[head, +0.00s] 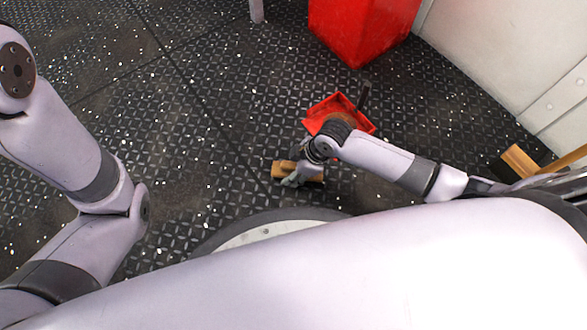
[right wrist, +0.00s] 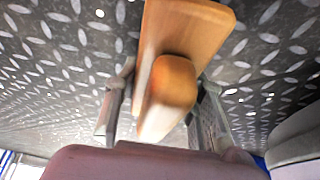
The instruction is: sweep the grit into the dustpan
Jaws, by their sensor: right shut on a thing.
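The red dustpan (head: 312,123) lies on the deck right of centre in the head view, its black handle pointing up and right. My right forearm covers part of it. My right gripper (head: 297,179) is low over the deck, below and left of the dustpan. It is shut on a wooden brush (head: 281,170). In the right wrist view the brush's wooden block (right wrist: 190,30) and its rounded grip sit between the fingers; bristles are hidden. White specks, apparently grit (head: 183,75), are scattered widely over the deck. My left arm shows at the left, but its gripper does not.
A tall red bin (head: 362,30) stands behind the dustpan. A pale riveted wall (head: 500,55) closes the right side. A wooden piece (head: 519,160) is at the right edge near the wall. The dark patterned deck is open in the middle and left.

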